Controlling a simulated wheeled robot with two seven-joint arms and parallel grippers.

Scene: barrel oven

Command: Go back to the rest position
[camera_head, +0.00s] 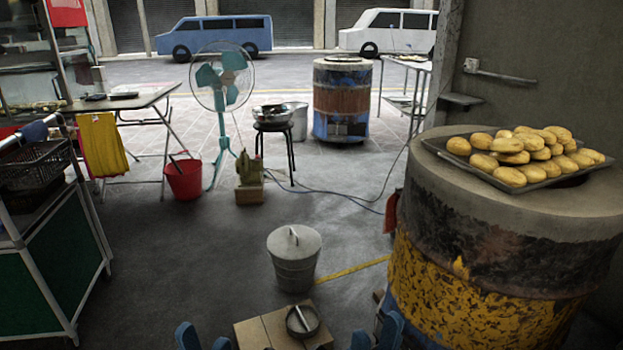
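My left gripper (204,340) shows at the bottom edge, left of a cardboard box. Its two blue fingers stand apart with nothing seen between them. My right gripper (376,337) shows at the bottom edge, right of the box and beside the near barrel oven. Its two blue fingers are also apart, with nothing seen between them. Both arms are cut off by the frame. The near barrel oven (470,285), yellow and rusty with a grey top, stands at the right. A dark tray (437,145) of several golden buns rests on its top.
A cardboard box (256,332) with a small round pan (303,322) lies between my grippers. A lidded metal bin (294,262) stands beyond. A green cart (50,265) is at the left. A fan (222,85), stool (274,127) and second barrel (342,97) stand farther back. Mid-left floor is clear.

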